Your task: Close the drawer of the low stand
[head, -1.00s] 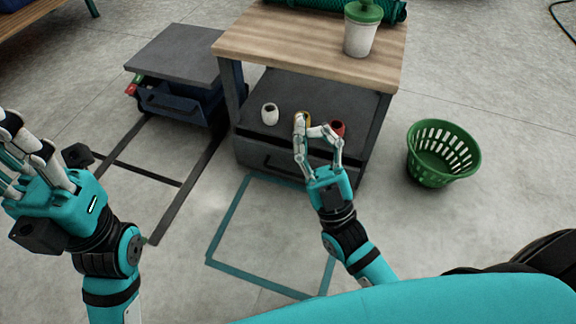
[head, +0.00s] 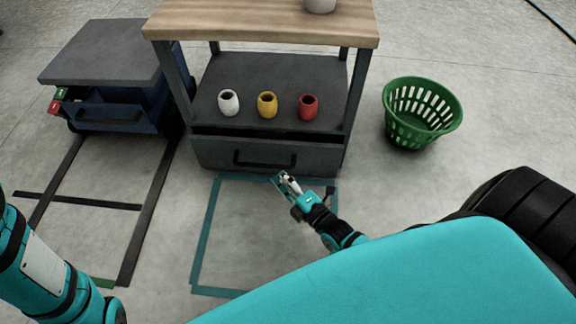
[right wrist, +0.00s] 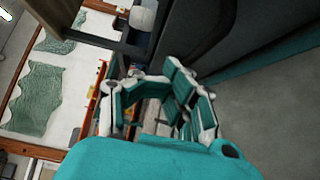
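The wood-topped stand (head: 255,22) is in the middle of the head view. Its dark grey drawer (head: 215,155) has a black bar handle (head: 265,160), and a dark gap shows above its front, so it looks slightly out. A lower grey-topped stand (head: 105,52) is at left, with a dark blue drawer or bin (head: 110,117) partly out. My right gripper (head: 284,181) is low in front of the grey drawer, right of its handle; I cannot tell whether it touches. In the right wrist view its fingers (right wrist: 150,105) are apart and empty. My left gripper is out of view.
A white jar (head: 229,102), a yellow jar (head: 267,104) and a red jar (head: 307,106) stand on the shelf above the grey drawer. A green basket (head: 422,112) is on the floor at right. Floor ahead is clear, with teal marking (head: 203,235).

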